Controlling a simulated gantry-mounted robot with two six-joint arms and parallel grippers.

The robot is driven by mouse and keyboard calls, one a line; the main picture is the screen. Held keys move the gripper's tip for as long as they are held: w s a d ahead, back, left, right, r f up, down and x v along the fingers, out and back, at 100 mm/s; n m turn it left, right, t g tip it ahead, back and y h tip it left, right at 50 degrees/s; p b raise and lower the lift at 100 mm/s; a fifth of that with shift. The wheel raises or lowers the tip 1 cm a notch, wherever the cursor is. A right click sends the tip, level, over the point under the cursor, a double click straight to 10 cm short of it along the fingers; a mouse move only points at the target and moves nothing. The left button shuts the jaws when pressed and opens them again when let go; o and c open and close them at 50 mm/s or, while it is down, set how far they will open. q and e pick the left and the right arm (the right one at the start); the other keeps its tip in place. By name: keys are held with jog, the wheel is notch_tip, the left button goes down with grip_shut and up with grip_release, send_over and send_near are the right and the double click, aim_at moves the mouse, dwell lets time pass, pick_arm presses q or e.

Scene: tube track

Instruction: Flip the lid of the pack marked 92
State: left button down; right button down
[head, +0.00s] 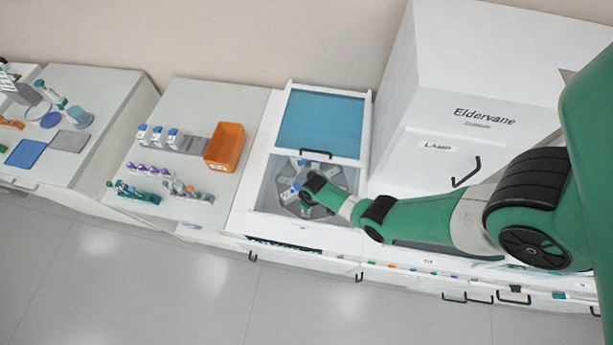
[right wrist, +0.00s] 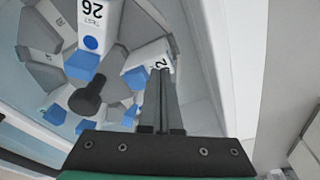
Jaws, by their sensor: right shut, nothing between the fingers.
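My right gripper (head: 312,182) reaches into the open-topped white machine in the head view. In the right wrist view its fingers (right wrist: 160,78) are shut and empty, in front of a white pack with a blue part (right wrist: 136,76). Only a "2" of that pack's marking shows, so I cannot tell whether it is 92. Whether the fingertips touch it is unclear. Another white pack (right wrist: 98,25), reading like "26" with a blue dot, stands to its left. My left gripper is not in view.
The packs sit around a grey rotor (head: 297,205) with a dark central knob (right wrist: 88,100). The machine's walls (right wrist: 205,50) surround it closely. A blue-paned cover (head: 320,122) is behind. An orange bin (head: 225,147) stands on the bench to the left.

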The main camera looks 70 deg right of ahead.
jog(key=shift+d, duration=0.2)
jog(key=shift+w+d+r+p, duration=0.1)
jog(key=shift+d+r+p, duration=0.2)
jog(key=shift+r+p, duration=0.15)
jog(key=shift+d+r+p, duration=0.25)
jog(key=shift+r+p, duration=0.1)
jog(key=shift+r, duration=0.15)
dwell(1.4)
jog(key=shift+d+r, duration=0.35)
jog(key=shift+d, duration=0.35)
dwell(1.2)
jog(key=shift+r+p, duration=0.1)
jog(key=shift+p, duration=0.2)
jog(key=shift+a+r+p, duration=0.5)
jog(key=shift+p, duration=0.1)
jog(key=shift+f, duration=0.1)
jog(key=shift+a+f, duration=0.25)
jog(key=shift+a, duration=0.85)
jog(key=shift+f, duration=0.2)
